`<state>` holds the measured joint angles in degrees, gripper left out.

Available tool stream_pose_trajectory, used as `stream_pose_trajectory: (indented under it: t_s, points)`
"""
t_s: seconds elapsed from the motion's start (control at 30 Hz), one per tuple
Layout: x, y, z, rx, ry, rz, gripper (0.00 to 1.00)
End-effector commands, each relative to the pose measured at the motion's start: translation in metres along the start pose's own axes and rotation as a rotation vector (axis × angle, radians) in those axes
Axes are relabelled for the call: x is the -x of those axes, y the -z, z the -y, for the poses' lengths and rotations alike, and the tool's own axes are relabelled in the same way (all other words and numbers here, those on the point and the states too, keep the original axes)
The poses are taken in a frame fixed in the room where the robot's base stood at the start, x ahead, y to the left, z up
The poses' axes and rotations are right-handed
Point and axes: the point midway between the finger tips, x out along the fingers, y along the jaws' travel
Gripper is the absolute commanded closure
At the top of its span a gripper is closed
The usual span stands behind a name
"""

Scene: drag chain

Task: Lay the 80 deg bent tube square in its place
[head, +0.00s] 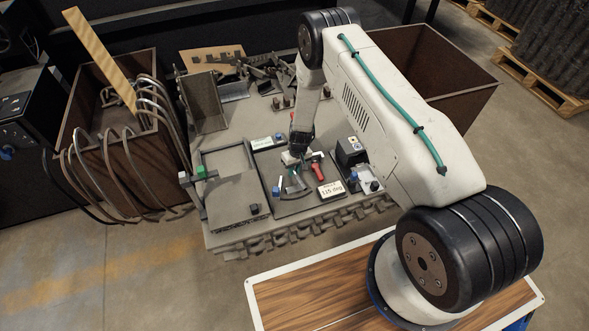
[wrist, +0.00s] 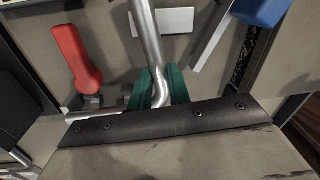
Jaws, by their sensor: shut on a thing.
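The bent tube (wrist: 148,38) is bright metal. In the wrist view it runs from the top edge down between the green jaws of my gripper (wrist: 158,88). My gripper is shut on it near a bend, and a short metal length shows to the left of the jaws. Part of the tube is hidden by the jaws. In the head view my gripper (head: 302,152) is over the dark fixture plate (head: 310,205) on the bench, and I cannot make out the tube clearly there. I cannot tell whether the tube touches the plate.
A red-handled clamp (wrist: 76,58) stands left of the jaws; it also shows in the head view (head: 318,171). A blue part (wrist: 262,9) lies at upper right. A black box (head: 350,151) stands right of the plate. A grey frame (head: 228,170) lies left of it.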

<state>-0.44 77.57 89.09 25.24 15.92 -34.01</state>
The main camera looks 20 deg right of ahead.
Motion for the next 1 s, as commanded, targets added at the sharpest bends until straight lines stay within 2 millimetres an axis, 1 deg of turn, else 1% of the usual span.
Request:
stream_pose_trajectory:
  t_s: [1.0]
  points:
    - [-0.020,0.001,-0.003,0.000,0.000,-0.001,1.00]
